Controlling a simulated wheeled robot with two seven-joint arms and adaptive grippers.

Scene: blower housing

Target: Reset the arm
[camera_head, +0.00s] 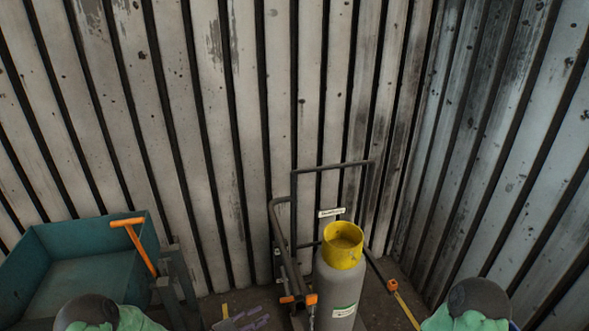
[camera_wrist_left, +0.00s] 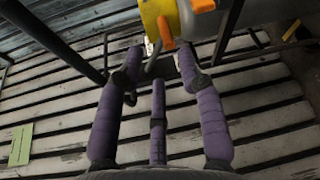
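My left gripper shows at the bottom edge of the head view as small purple fingers (camera_head: 248,318), left of the gas cylinder. In the left wrist view its purple fingers (camera_wrist_left: 160,72) stand spread apart with nothing between them, so it is open and empty. The fingertips point toward a yellow part (camera_wrist_left: 159,18) with orange pieces; whether they touch it I cannot tell. My right gripper is not in view. My green and dark arm parts (camera_head: 470,315) show at the lower right, and similar ones at the lower left.
A grey gas cylinder (camera_head: 340,290) with a yellow collar (camera_head: 343,246) stands at a dark trolley frame (camera_head: 294,240). A teal cart (camera_head: 85,270) with an orange handle (camera_head: 134,242) is at left. Corrugated metal walls (camera_head: 230,130) close off the back and right.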

